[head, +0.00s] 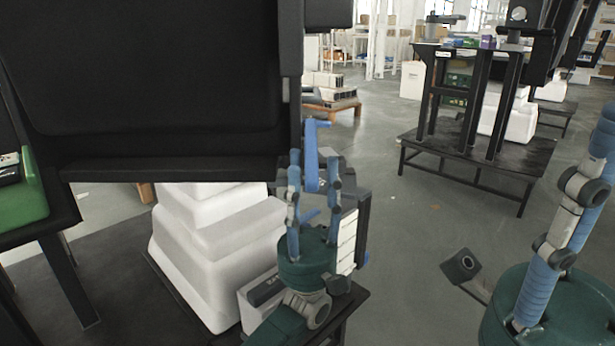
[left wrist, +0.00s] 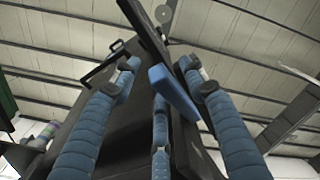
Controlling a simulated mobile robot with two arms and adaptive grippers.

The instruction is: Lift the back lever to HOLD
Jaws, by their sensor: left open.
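The blue lever (head: 311,155) stands upright at the right edge of the large dark panel in the head view. It shows as a blue bar (left wrist: 175,92) in the left wrist view. My left gripper (head: 315,165) is open, with its blue fingers pointing up on both sides of the lever. In the left wrist view my left gripper (left wrist: 160,68) has the lever between its outer fingers, and a third finger is below it. I cannot tell whether any finger touches the lever. No HOLD mark is readable. My right gripper (head: 590,180) is partly cut off at the right edge.
The dark panel (head: 150,90) fills the upper left. A white stepped housing (head: 215,250) stands below it. A green case (head: 30,200) is at the far left. Another dark lift stand (head: 480,150) is at the back right. Grey floor is free between.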

